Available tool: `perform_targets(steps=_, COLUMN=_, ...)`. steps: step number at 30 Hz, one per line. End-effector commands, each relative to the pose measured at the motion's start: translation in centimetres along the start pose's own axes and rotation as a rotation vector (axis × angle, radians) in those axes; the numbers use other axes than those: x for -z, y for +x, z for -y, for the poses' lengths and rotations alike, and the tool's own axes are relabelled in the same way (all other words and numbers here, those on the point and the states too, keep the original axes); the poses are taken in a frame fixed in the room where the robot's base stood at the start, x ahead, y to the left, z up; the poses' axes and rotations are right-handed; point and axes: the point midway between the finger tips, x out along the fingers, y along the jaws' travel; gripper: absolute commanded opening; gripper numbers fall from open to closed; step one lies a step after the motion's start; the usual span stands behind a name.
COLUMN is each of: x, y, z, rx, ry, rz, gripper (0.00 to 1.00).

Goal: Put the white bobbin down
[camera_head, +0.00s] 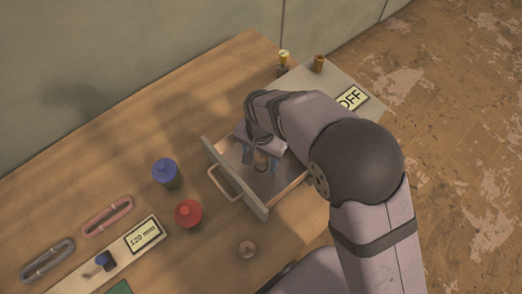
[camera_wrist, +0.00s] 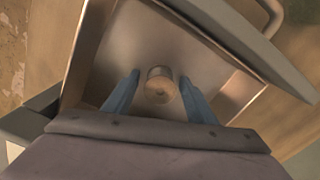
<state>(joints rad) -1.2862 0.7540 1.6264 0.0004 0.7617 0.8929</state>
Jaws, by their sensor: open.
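A small bobbin (camera_wrist: 160,86) stands upright on the floor of an open drawer in the wrist view. It looks tan-brown in this light, with a small central hole, so I cannot confirm that it is white. My gripper (camera_wrist: 158,76) is open, with one blue finger on each side of the bobbin and visible gaps between. In the head view my gripper (camera_head: 260,163) reaches down into the drawer (camera_head: 232,176), and the bobbin is partly hidden between the fingers.
A blue-topped jar (camera_head: 166,171) and a red jar (camera_head: 188,213) stand left of the drawer. A small round tan piece (camera_head: 247,249) lies in front. A yellow-topped piece (camera_head: 284,57) and brown piece (camera_head: 319,63) stand behind, near the OFF label (camera_head: 351,98).

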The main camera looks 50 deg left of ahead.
Motion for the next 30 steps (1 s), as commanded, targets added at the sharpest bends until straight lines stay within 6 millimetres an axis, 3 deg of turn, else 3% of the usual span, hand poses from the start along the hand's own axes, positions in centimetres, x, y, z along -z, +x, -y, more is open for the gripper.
perform_targets(steps=8, x=0.1, y=-2.9, z=0.1, rx=0.005, ry=0.0, rz=-0.004, gripper=0.51)
perform_targets(steps=21, x=0.1, y=-10.3, z=0.1, rx=0.003, ry=0.0, rz=-0.003, gripper=0.51)
perform_targets(steps=30, x=0.0, y=-12.1, z=0.0, rx=0.0, ry=0.0, rz=0.0, gripper=0.51)
